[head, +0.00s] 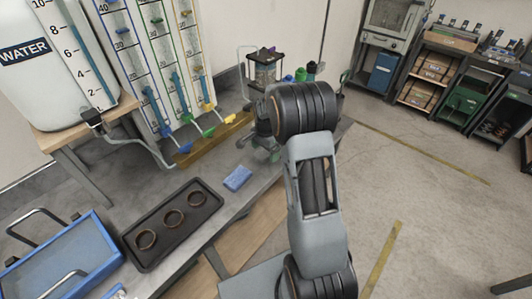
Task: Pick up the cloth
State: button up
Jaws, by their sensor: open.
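A small blue folded cloth (238,178) lies flat on the grey workbench (217,207), to the right of a black tray. It is in plain view with nothing on top of it. My arm rises from the bottom of the picture, to the right of the cloth. Nothing is seen touching the cloth.
The black tray (154,263) holds three rings. A blue tray with metal handles (97,263) is at lower left. A white water tank (52,75), tube panel (150,50) and glass-bodied device (263,69) stand behind. Bare bench surrounds the cloth. The floor right is open.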

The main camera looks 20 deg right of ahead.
jog(key=shift+f, duration=0.6)
jog(key=c, duration=1)
jog(key=shift+r, duration=0.15)
jog(key=shift+r, duration=0.6)
jog(key=s+d+r+b, duration=0.2)
jog(key=s+r+b, duration=0.1)
jog(key=s+r, duration=0.8)
jog(key=s, duration=0.3)
jog(key=shift+d+r, duration=0.15)
jog(key=shift+r, duration=0.15)
